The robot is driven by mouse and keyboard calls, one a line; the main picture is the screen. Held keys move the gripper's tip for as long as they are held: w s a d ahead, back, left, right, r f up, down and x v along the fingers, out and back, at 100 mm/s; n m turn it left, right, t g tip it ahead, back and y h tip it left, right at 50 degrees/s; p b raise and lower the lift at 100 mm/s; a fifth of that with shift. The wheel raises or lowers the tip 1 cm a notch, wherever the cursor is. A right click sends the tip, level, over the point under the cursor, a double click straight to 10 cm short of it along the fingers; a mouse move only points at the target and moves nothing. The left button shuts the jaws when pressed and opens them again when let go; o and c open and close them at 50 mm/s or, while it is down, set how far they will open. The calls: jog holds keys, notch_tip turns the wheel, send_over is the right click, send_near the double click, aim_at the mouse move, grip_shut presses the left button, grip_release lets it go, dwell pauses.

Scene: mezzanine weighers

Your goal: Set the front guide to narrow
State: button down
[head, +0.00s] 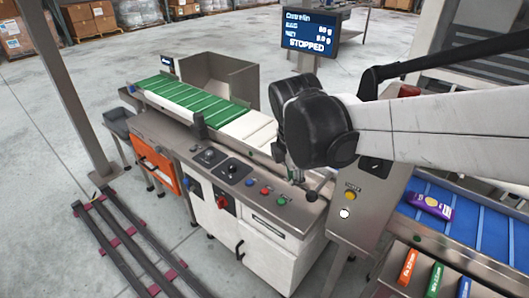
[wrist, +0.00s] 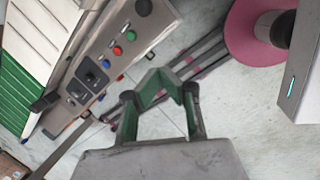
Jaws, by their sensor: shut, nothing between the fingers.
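The weigher machine's steel control panel (head: 180,140) runs along its front, below the green belt (head: 195,95). I cannot tell for sure which part is the front guide. A dark upright piece (head: 198,125) stands at the belt's front edge; it also shows in the wrist view (wrist: 45,102). Two dark square dial plates (head: 231,168) sit on the panel, and a round black knob (head: 312,196) is at its right end. My gripper (wrist: 157,75) is shut and empty, apart from the panel in the wrist view. In the head view my wrist largely hides it.
A screen (head: 308,31) at the back reads STOPPED. Coloured buttons (head: 266,190) and a red switch (head: 221,202) are on the machine's front. A blue belt (head: 470,222) with a purple packet (head: 430,206) lies right. Dark rails (head: 125,250) cross the floor at left.

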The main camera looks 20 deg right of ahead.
jog(key=n, duration=0.1)
jog(key=w+d+f+n+g, duration=0.1)
jog(key=n, duration=0.1)
jog(key=w+f+n, duration=0.1)
jog(key=shift+d+f+n+g, duration=0.15)
jog(key=shift+d+n+g, duration=0.15)
jog(key=shift+n, duration=0.1)
jog(key=w+d+f+b, duration=0.2)
jog(key=d+f, duration=0.3)
jog(key=f, duration=0.6)
jog(key=shift+d+f+b, duration=0.15)
jog(key=shift+d+b, duration=0.05)
jog(key=shift+b, duration=0.7)
jog(key=shift+w, duration=0.1)
